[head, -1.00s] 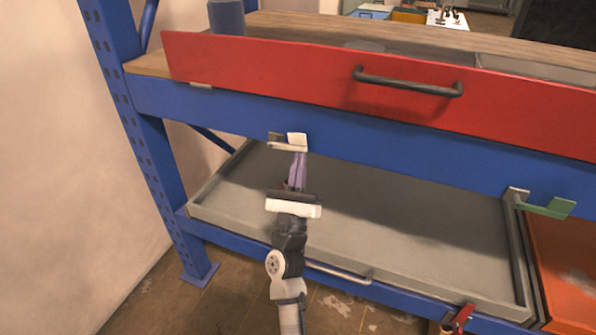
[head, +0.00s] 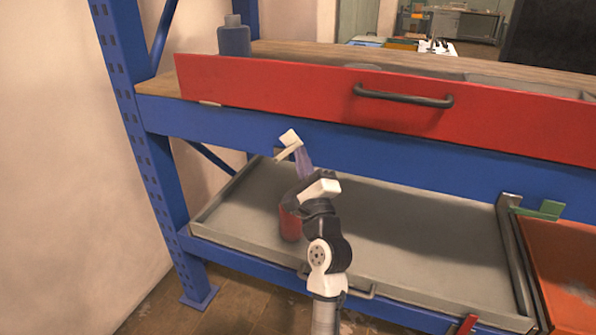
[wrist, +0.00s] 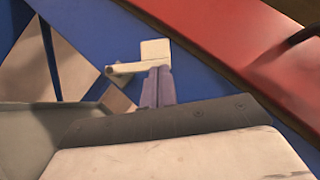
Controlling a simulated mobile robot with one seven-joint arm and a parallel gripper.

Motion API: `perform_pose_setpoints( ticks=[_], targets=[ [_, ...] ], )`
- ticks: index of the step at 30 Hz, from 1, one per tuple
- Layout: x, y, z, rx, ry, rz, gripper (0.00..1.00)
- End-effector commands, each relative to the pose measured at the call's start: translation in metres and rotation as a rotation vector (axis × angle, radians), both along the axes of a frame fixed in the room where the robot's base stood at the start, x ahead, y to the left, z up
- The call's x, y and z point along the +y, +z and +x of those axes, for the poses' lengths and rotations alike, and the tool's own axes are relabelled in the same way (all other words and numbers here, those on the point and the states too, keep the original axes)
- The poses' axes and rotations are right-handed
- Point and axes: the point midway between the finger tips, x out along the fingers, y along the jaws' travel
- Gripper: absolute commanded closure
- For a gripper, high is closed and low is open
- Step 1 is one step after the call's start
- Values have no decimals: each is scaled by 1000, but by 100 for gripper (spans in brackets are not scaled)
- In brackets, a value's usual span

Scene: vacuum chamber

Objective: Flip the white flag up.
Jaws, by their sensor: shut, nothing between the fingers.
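The white flag (head: 290,138) is a small pale plate on a thin arm, mounted on the blue front beam below the red drawer front. In the head view its arm slants, with the plate end higher on the right. It also shows in the wrist view (wrist: 155,50), with its pivot to the left. My gripper (head: 301,155) is shut with nothing held. Its purple fingers (wrist: 157,82) reach up to the underside of the flag's plate end and appear to touch it; exact contact is hard to tell.
A red drawer front (head: 420,118) with a dark handle is above the beam (head: 400,160). A grey tray (head: 420,225) lies below. A red rounded object (head: 290,224) is beside my arm. A green flag (head: 540,210) is at right above an orange bin (head: 570,265). A dark bottle (head: 234,40) stands on top.

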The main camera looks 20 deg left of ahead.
Motion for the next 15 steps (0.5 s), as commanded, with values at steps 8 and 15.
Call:
perform_pose_setpoints(
  ticks=[8, 15],
  targets=[
    [5, 22, 2, 8, -2, -179, 100],
    [15, 38, 3, 17, -5, -402, 100]
  ],
)
